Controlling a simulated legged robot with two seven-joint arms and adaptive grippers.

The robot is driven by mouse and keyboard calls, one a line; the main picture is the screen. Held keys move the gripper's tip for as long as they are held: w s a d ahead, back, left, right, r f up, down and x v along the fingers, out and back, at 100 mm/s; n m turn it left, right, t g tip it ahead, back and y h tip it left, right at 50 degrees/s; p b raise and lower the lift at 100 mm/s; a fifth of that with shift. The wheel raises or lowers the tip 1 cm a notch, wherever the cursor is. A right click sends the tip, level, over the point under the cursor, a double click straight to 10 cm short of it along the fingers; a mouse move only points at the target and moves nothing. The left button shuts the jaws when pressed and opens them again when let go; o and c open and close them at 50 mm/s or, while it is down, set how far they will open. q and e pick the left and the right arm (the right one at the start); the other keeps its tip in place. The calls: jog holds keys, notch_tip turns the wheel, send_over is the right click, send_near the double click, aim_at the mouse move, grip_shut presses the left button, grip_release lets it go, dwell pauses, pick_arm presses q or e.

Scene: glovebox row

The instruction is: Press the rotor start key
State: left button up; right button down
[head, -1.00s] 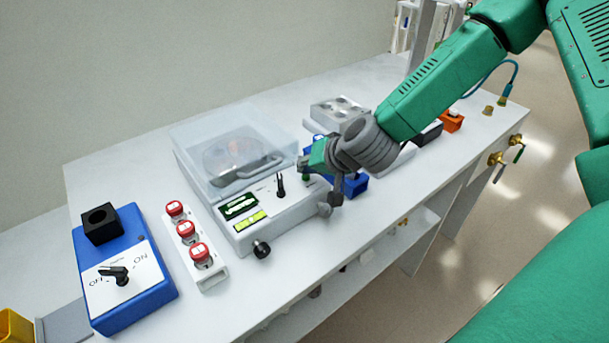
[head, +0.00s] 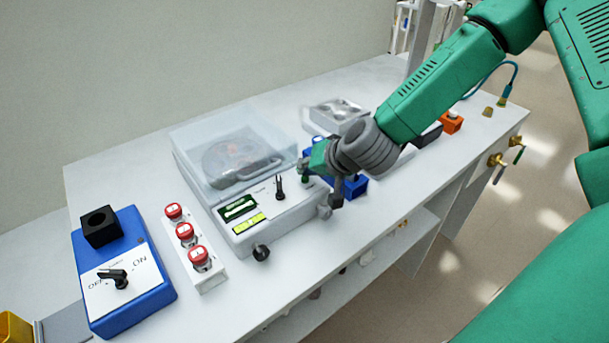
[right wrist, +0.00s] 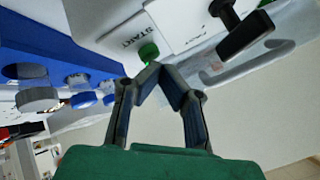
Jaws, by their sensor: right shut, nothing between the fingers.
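The centrifuge (head: 265,217) is a white box with a clear lid (head: 222,135), a dark rotor under it and two small green displays. Its green start key (right wrist: 148,52) stands beside a printed START label in the right wrist view. My right gripper (right wrist: 153,68) is shut and empty, its fingertips right at the green key; they seem to touch it, but I cannot tell whether the key is pushed down. In the head view my right gripper (head: 304,172) is over the front right of the panel and partly hides the key. My left gripper is not in view.
A black lever (head: 279,188) stands up near the key.

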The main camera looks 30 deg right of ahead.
aim_at(307, 178)
jog(key=shift+d+r+p, duration=0.1)
jog(key=shift+r+p, duration=0.2)
jog(key=shift+r, duration=0.15)
notch_tip(307, 178, up, 5)
jog(key=p, duration=0.4)
jog(key=shift+r+p, duration=0.1)
jog(key=shift+p, duration=0.25)
dwell(0.5)
